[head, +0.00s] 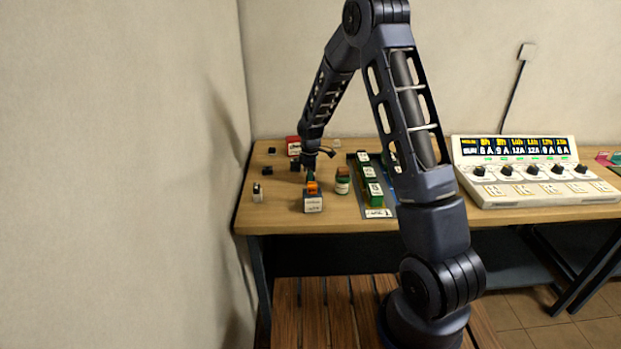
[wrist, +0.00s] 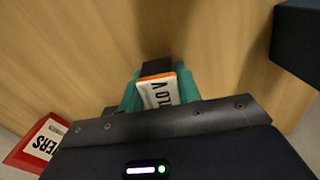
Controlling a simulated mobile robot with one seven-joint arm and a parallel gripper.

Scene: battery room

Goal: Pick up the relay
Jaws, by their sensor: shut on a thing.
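My gripper (wrist: 160,92) is shut on a small orange-edged block (wrist: 161,89), with its teal fingers on either side. The block has a white label whose visible letters look like "VOL". A dark part shows just beyond it. I cannot read enough to confirm it is the relay. In the head view my gripper (head: 311,173) points down over the left part of the table, with an orange piece (head: 312,188) at its tip.
A small green-and-white jar (head: 342,181) and a tray with green blocks (head: 374,188) stand to the right. A small black-and-white item (head: 257,192) is at the left edge. A red box (head: 293,145) sits behind. A control panel (head: 522,170) fills the right side.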

